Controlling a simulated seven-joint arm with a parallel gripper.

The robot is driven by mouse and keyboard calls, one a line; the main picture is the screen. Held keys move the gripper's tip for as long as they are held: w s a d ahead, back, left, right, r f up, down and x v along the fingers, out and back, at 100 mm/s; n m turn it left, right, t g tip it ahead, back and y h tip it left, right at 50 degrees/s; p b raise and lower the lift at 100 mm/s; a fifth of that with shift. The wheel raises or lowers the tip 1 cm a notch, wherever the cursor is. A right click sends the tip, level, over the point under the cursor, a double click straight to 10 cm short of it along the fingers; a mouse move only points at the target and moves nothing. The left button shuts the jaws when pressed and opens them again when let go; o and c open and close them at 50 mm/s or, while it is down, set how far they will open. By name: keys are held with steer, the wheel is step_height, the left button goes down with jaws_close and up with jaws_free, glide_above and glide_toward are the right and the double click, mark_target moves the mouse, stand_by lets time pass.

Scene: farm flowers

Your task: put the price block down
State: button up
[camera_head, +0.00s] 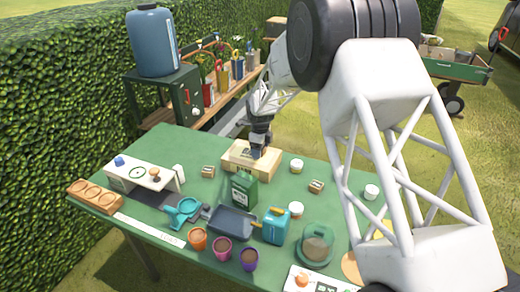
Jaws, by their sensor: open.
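My gripper (258,150) is open, pointing down low over a pale wooden box (268,170) at the back middle of the green table. Something small and dark shows at the box's top beside the fingers; I cannot tell what it is or whether the fingers touch it. Two small wooden blocks lie on the table, a left block (208,171) and a right block (316,186), both clear of my gripper. I cannot tell which thing is the price block.
A green can (244,190) stands just in front of the box. White-lidded jars (296,166) stand to its right. A dark tray (233,222), a teal watering can (275,226) and several pots (222,247) crowd the front. Some green tabletop (185,147) is bare left of the box.

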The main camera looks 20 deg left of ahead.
steer(key=shift+r, duration=0.1)
step_height(320, 180, up, 12)
stand_by(0.6)
stand_by(0.8)
steer(key=s+d+r+n, duration=0.3)
steer(key=s+d+r, duration=0.25)
steer(key=d, duration=0.55)
steer(key=s+d+r+n+t, duration=0.1)
steer(key=s+d+r+n, duration=0.35)
steer(key=d, duration=0.65)
steer(key=s+d+r+n, duration=0.1)
steer(key=s+d+r, duration=0.6)
steer(key=d, duration=0.5)
steer(key=s+d+n, duration=0.3)
steer(key=s+d, duration=0.3)
steer(key=s, duration=0.3)
steer(key=s+d+f+n+t, duration=0.1)
steer(key=s+d+n, duration=0.2)
steer(key=s+d, duration=0.3)
steer(key=s+d+f+n, duration=0.1)
steer(key=s+d+n, duration=0.2)
steer(key=s, duration=1.1)
steer(key=d, duration=0.3)
steer(key=shift+d+t, duration=0.25)
steer(key=shift+t, duration=0.05)
